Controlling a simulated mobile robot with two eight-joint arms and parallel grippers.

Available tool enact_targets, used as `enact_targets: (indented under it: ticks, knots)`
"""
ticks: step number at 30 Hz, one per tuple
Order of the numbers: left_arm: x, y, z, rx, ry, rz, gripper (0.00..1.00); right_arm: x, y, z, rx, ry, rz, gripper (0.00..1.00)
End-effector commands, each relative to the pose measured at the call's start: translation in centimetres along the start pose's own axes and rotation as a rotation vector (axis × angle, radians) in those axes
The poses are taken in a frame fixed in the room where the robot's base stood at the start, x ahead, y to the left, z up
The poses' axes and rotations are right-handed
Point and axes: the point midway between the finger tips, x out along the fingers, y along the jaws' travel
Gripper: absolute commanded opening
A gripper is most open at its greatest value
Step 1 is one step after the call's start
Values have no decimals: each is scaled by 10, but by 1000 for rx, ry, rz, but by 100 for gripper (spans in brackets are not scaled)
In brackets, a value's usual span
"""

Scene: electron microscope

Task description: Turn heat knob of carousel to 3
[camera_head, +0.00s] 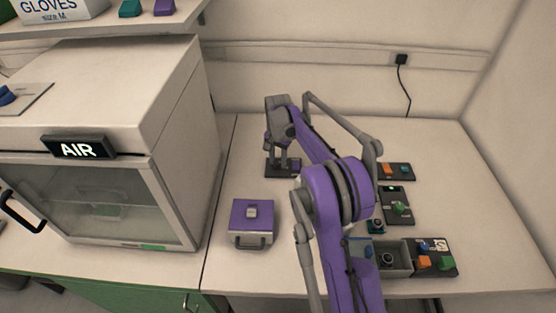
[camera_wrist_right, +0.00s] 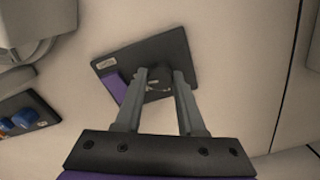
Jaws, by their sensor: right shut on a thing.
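A dark control panel (camera_head: 271,174) lies on the white table near the back, beside the white cabinet. In the right wrist view the same panel (camera_wrist_right: 178,48) shows a small label, a purple piece (camera_wrist_right: 117,86) and a dark knob (camera_wrist_right: 157,84). My right gripper (camera_head: 283,162) reaches down onto this panel. In the wrist view its two fingers (camera_wrist_right: 161,80) stand on either side of the knob and are shut on it. The knob is partly hidden, and its markings and setting cannot be read. My left gripper is not in view.
A purple-lidded box (camera_head: 252,213) is in front of the panel. Several small panels, including one with a green knob (camera_head: 398,208), lie right of my purple arm. The back right table is clear.

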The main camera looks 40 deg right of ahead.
Motion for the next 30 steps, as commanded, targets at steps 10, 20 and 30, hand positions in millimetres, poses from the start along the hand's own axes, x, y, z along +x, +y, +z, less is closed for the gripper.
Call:
enact_targets:
  ticks: [10, 20, 30]
  knots:
    - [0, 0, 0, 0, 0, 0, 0, 0, 0, 0, -1, 0, 0, 69]
    - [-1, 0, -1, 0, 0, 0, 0, -12, 0, 0, -1, 0, 0, 69]
    - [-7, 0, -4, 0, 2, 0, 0, -78, 0, 0, -1, 0, 0, 69]
